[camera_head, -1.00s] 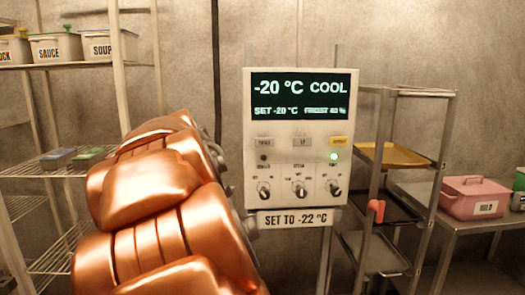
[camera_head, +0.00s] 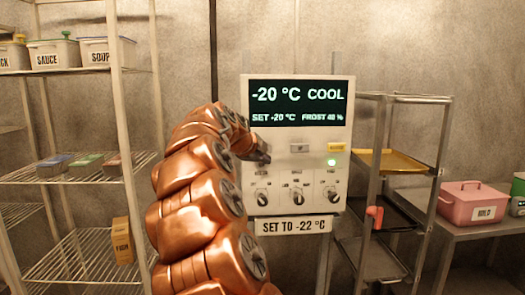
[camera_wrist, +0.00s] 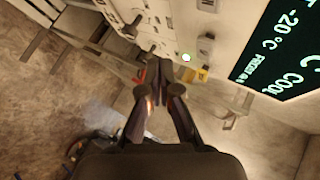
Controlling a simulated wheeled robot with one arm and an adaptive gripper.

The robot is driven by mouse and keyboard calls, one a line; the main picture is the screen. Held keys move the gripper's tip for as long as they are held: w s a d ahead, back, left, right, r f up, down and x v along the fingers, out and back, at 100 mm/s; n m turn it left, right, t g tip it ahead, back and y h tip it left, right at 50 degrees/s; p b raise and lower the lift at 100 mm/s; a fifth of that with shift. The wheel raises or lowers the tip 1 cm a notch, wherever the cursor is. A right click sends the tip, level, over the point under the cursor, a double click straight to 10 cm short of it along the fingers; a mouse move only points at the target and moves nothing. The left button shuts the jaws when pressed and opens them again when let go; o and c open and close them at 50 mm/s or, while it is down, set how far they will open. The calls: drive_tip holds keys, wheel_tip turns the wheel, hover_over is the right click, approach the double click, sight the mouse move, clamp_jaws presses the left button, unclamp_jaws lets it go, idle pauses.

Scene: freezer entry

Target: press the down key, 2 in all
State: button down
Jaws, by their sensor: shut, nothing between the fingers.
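The control panel (camera_head: 295,185) hangs on the wall in the head view. Its display (camera_head: 298,103) reads -20 °C, COOL, SET -20 °C and a frost figure near 40 %. Below the display, a grey key marked UP (camera_head: 300,148) and a yellow key (camera_head: 337,147) show. The left key of that row is hidden behind my gripper (camera_head: 264,157). In the wrist view my gripper (camera_wrist: 157,75) is shut and empty, its fingertips together before the panel. The yellow key (camera_wrist: 203,74) shows there too. Contact with any key cannot be told.
A green lamp (camera_head: 332,162) is lit above three knobs. A sign (camera_head: 293,226) below reads SET TO -22 °C. A rack with trays (camera_head: 385,162) stands close on the right. A wire shelf (camera_head: 85,170) with boxes is on the left.

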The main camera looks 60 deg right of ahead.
drive_tip(key=shift+d, duration=0.1)
drive_tip(key=w+d+p, duration=0.5)
drive_tip(key=d, duration=0.1)
drive_tip(key=shift+w+d, duration=0.25)
drive_tip(key=shift+d, duration=0.1)
idle(0.4)
drive_tip(key=shift+f, duration=0.1)
idle(1.2)
drive_tip(key=shift+w+d+b, duration=0.2)
drive_tip(key=shift+d+b, duration=0.1)
drive_tip(key=shift+b, duration=0.15)
